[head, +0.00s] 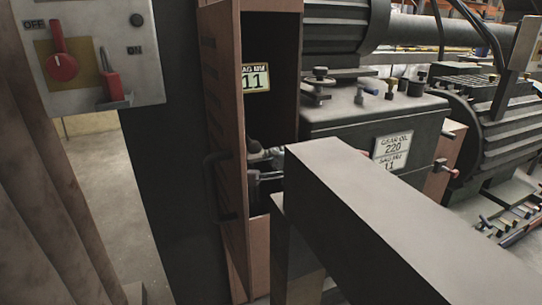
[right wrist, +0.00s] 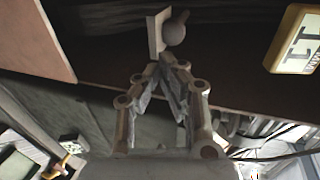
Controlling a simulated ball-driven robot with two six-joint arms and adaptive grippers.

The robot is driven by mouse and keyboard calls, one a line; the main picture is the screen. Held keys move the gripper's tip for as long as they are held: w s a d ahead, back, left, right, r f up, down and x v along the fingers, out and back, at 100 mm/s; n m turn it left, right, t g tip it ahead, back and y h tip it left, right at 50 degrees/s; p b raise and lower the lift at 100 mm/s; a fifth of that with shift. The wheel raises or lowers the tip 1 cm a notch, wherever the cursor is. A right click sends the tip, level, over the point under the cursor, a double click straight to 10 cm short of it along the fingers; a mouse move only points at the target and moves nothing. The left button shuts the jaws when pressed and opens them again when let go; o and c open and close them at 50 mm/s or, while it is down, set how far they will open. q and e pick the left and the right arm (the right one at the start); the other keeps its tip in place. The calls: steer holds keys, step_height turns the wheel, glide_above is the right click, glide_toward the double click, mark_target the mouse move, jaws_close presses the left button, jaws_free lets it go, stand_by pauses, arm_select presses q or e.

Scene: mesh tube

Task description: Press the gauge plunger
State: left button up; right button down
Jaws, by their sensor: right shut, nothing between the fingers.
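My right gripper (head: 262,180) reaches into the dark opening of the brown housing, below the "SAG MM 11" label (head: 255,78). In the right wrist view its fingers (right wrist: 168,62) are closed together and empty. Just beyond the fingertips are a pale flat plate (right wrist: 153,35) and a rounded grey knob (right wrist: 176,28). I cannot tell for sure whether the knob is the gauge plunger, or whether the fingers touch it. In the head view this spot is partly hidden by my arm. My left gripper is not in view.
The brown door (head: 222,130) with dark handles stands open at the left of the opening. A grey switch box (head: 130,60) is at upper left. A gearbox labelled "GEAR OIL 220" (head: 392,148) stands to the right. A tool tray (head: 512,220) lies at far right.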

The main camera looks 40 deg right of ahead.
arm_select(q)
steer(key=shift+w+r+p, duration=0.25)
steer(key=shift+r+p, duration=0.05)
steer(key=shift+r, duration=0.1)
arm_select(e)
steer(key=v, duration=0.6)
